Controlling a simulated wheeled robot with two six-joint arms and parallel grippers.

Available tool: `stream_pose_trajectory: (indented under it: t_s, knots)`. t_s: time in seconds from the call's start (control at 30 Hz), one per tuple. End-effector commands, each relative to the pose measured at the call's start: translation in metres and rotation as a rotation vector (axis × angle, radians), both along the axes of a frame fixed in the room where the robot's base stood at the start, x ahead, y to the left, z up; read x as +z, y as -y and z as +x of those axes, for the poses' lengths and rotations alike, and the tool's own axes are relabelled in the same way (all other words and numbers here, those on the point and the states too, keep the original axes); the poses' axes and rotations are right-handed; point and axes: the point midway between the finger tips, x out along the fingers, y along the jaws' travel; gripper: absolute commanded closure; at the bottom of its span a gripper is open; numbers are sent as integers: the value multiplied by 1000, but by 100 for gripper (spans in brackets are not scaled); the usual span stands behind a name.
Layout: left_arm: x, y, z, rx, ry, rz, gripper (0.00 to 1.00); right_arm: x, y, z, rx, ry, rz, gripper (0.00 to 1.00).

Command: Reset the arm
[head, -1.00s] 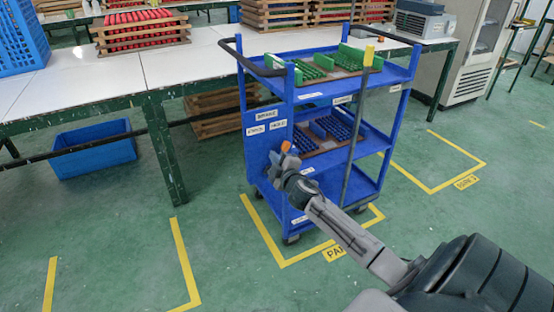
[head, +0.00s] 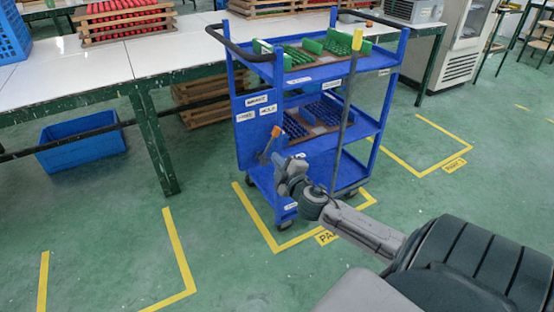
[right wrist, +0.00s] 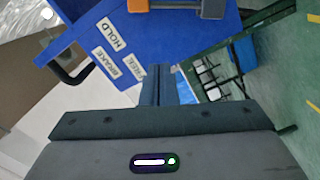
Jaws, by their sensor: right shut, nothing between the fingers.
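My right gripper (head: 280,164) is in front of the lower left side of a blue cart (head: 242,150). In the right wrist view its two dark fingers (right wrist: 168,75) are together with nothing between them. An orange-tipped lever (head: 269,144) stands tilted up at the cart's side panel, just beyond the gripper. In the right wrist view the orange and grey lever (right wrist: 205,8) is at the top edge, apart from the fingers. White labels reading BRAKE, HOLD and FREE (right wrist: 115,33) are on the panel. My left gripper is not in view.
Green racks (head: 328,45) sit on the cart's top shelf. A long white table (head: 165,55) with crates (head: 125,22) stands behind at left, with a blue bin (head: 80,142) below. Yellow floor lines (head: 178,250) mark parking bays. The green floor in front is clear.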

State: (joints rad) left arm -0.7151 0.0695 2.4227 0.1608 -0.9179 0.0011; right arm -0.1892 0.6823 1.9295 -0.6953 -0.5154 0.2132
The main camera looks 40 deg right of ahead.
Motion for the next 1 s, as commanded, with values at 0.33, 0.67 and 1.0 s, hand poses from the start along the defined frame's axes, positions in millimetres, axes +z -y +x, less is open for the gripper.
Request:
stream_pose_trajectory:
  t_s: [0.33,0.67,1.0]
  knots:
    - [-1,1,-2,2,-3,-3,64,-1,0,0,-1,-1,2,100]
    - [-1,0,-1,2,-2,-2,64,-87,-85,-85,-52,-188,439,100]
    - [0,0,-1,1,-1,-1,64,-131,-191,-195,-114,-435,936,100]
